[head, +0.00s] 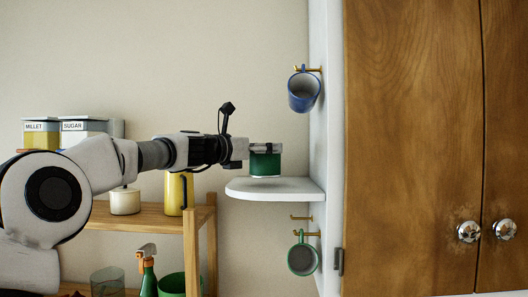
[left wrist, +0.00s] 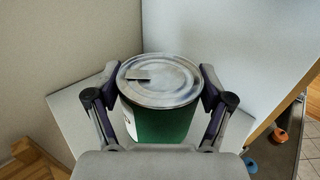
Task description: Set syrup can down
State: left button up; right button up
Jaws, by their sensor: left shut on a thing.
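The syrup can (head: 265,165) is a green can with a pale metal lid. My left gripper (head: 262,149) is shut on it, with one finger on each side of the can in the left wrist view (left wrist: 160,95). The can (left wrist: 165,118) is upright over the small white shelf (head: 272,190). Its base looks at or just above the shelf's surface; I cannot tell whether they touch. The shelf also shows under the can in the left wrist view (left wrist: 75,120). My right gripper is not in view.
A blue mug (head: 303,92) hangs on a hook above the shelf, and a green mug (head: 302,260) hangs below. A wooden cabinet (head: 410,150) stands at right. A wooden rack (head: 150,218) at left holds canisters, a cream pot (head: 125,201) and a yellow container (head: 174,192).

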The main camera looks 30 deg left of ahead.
pick_arm(q)
jog(key=shift+s+d+f, duration=0.1)
jog(key=shift+d+f, duration=0.05)
jog(key=shift+f, duration=0.45)
jog(key=shift+d+f, duration=0.15)
jog(key=shift+f, duration=0.45)
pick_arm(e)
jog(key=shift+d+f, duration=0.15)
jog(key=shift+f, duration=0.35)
pick_arm(q)
jog(key=o, duration=1.7)
jog(key=shift+f, duration=0.1)
jog(key=shift+c, duration=0.2)
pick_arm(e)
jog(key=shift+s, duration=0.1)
